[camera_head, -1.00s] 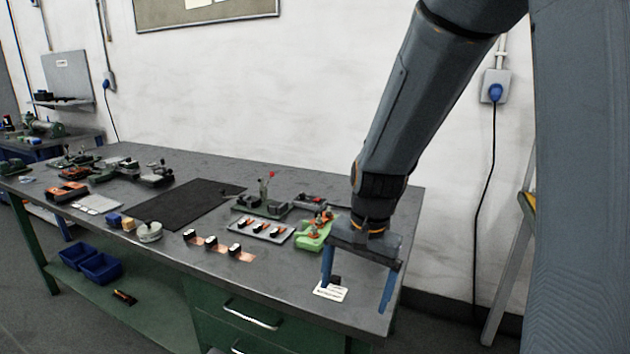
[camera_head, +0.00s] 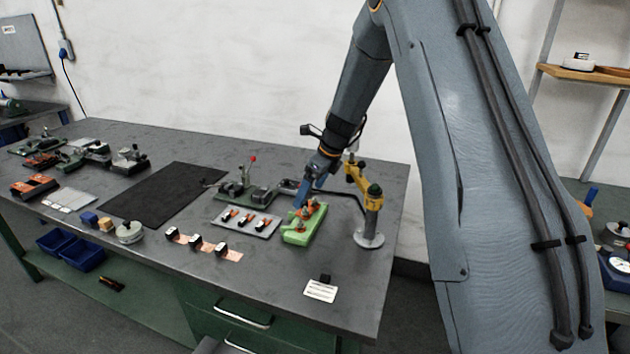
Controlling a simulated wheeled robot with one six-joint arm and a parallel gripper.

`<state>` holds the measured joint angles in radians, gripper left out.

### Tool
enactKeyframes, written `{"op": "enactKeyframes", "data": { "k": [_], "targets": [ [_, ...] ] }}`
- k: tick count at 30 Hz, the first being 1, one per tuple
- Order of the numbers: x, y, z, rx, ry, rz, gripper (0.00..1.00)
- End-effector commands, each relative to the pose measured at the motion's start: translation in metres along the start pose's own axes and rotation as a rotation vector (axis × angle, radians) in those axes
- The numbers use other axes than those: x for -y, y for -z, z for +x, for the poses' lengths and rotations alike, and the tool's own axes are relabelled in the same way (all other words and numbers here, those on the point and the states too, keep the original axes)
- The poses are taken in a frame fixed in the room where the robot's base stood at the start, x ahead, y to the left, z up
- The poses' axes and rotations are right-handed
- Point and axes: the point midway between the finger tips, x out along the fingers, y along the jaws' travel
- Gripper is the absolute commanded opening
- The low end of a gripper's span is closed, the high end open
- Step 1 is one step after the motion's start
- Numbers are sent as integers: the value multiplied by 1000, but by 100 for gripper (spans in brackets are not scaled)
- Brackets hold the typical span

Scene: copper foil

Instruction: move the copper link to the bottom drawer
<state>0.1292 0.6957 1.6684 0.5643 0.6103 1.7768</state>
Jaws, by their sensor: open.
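I cannot tell which of these is the copper link. My gripper (camera_head: 299,200) is open, with its blue fingers pointing down at the back left of the green block; I cannot tell whether they touch anything. Below the bench top, a green drawer front (camera_head: 222,328) shows a metal handle. A second handle (camera_head: 238,347) shows at the bottom edge; the lower drawer is mostly cut off.
A yellow stand (camera_head: 370,205) on a round base is close to my gripper's right. A grey tray (camera_head: 246,222) with small parts is to its left. A white card (camera_head: 320,291) lies near the front right. A black mat (camera_head: 165,195) lies further left.

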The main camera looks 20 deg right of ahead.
Motion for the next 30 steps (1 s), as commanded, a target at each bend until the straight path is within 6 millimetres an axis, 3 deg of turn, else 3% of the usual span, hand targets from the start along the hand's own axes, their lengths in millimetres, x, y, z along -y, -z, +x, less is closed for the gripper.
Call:
{"op": "enactKeyframes", "data": {
  "k": [9, 21, 29, 30],
  "targets": [
    [0, 1, 38, -1, 0, 0, 92],
    [1, 2, 44, 0, 2, 2, 92],
    [1, 2, 44, 0, 2, 1, 48],
    [2, 2, 44, 0, 2, 1, 66]
  ]
}}
